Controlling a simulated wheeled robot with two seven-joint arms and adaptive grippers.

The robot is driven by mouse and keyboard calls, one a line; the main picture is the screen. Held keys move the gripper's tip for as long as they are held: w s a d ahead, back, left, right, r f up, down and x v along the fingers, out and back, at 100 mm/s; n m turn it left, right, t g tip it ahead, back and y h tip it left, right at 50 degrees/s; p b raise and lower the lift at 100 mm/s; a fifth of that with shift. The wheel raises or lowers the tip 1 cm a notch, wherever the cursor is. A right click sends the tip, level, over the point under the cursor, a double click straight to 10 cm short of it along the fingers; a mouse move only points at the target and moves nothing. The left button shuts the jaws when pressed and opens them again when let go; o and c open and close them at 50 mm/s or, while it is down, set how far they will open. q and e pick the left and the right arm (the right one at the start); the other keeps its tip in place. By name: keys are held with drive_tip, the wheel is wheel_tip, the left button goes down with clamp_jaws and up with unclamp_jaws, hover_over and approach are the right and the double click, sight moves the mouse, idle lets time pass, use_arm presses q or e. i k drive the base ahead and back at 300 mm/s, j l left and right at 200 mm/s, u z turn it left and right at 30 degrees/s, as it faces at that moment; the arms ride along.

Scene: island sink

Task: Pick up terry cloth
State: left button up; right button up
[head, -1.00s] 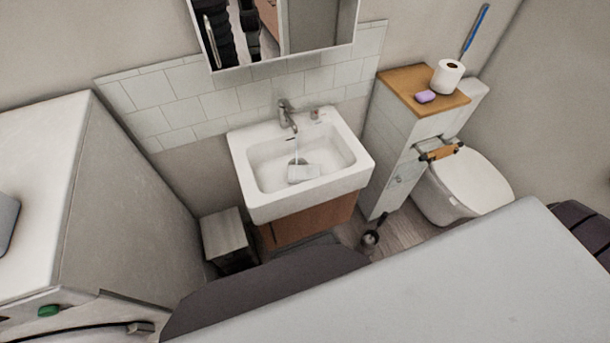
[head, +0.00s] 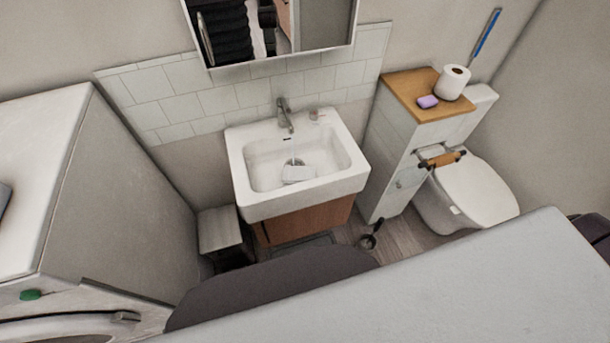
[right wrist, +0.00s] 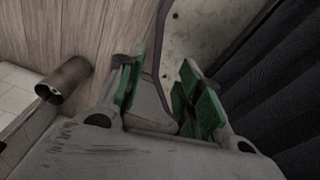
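A small pale, folded-looking item (head: 297,173), possibly the terry cloth, lies in the basin of the white sink (head: 351,186). It is too small to identify surely. It sits beneath the faucet (head: 284,114), where a thin stream seems to run down. My right gripper (right wrist: 163,88) shows in the right wrist view with its green-padded fingers apart. A grey shape and a thin dark strip show beyond and between the fingers; I see nothing clearly gripped. Neither gripper shows in the head view, and my left gripper is out of sight.
A washing machine (head: 110,190) stands left of the sink, with a small stool (head: 219,228) between. At right are a cabinet with a wooden top (head: 400,92), a toilet roll (head: 452,82), purple soap (head: 428,102) and a toilet (head: 480,190). A mirror cabinet (head: 270,30) hangs above.

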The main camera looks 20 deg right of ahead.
sight(292, 174)
drive_tip(key=l, duration=0.75)
drive_tip(key=k+l, duration=0.15)
drive_tip(key=l, duration=0.6)
